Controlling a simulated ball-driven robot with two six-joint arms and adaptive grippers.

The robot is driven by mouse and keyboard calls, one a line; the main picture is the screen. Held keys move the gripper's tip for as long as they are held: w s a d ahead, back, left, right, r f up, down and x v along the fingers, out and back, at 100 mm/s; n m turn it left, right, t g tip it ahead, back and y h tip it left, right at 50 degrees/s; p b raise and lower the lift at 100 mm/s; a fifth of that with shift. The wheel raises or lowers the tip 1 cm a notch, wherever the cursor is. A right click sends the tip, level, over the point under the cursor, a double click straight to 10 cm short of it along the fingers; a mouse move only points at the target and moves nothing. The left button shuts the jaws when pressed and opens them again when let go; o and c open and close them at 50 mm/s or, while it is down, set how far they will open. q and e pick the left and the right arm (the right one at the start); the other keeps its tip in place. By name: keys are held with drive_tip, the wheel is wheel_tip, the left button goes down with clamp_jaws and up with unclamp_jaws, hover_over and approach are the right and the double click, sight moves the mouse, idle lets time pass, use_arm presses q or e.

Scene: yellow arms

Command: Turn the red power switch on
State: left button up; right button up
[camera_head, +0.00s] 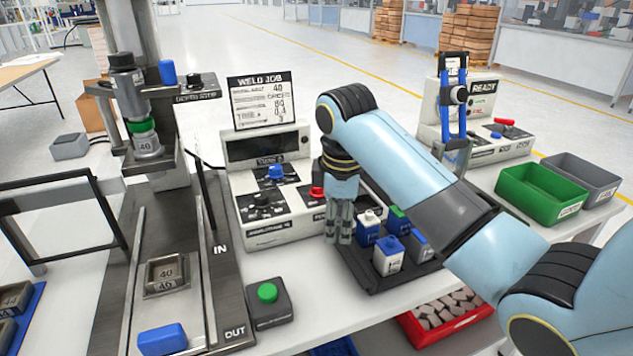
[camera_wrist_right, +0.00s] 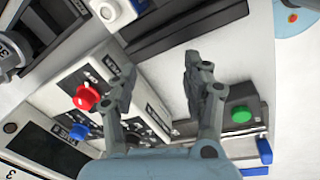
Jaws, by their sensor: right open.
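The red power switch (camera_head: 317,193) is a red knob on the right part of the front panel of the light grey control box (camera_head: 252,182). The arm and gripper stand close to its right side and hide part of it. In the right wrist view the red knob (camera_wrist_right: 86,98) lies left of the fingers, outside the gap between them. My right gripper (camera_head: 339,236) points down by the right end of the box. In the right wrist view its fingers (camera_wrist_right: 161,68) are spread and empty. My left gripper is not in view.
A blue knob (camera_head: 275,172) sits left of the switch. A dark tray (camera_head: 381,279) with blue and white bottles stands right of my gripper. A green button box (camera_head: 268,302) is in front. A second box (camera_head: 500,150) with a red lever stands farther right.

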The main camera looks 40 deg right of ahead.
drive_tip(key=w+r+n, duration=0.1)
drive_tip(key=w, duration=0.1)
drive_tip(key=w+d+r+n, duration=0.1)
drive_tip(key=w+r, duration=0.1)
drive_tip(key=w, duration=0.1)
drive_tip(key=w+d+r+n, duration=0.1)
drive_tip(key=w+r, duration=0.1)
drive_tip(key=w, duration=0.1)
drive_tip(key=shift+d+r+g, duration=0.1)
drive_tip(key=shift+r+g, duration=0.15)
drive_tip(key=shift+g, duration=0.15)
drive_tip(key=w+d+r+n+y, duration=0.1)
drive_tip(key=w+r+n, duration=0.1)
drive_tip(key=w+r, duration=0.25)
drive_tip(key=shift+n+g, duration=0.3)
drive_tip(key=f, duration=0.9)
drive_tip(key=shift+s+f, duration=0.3)
drive_tip(key=shift+f, duration=0.1)
clamp_jaws()
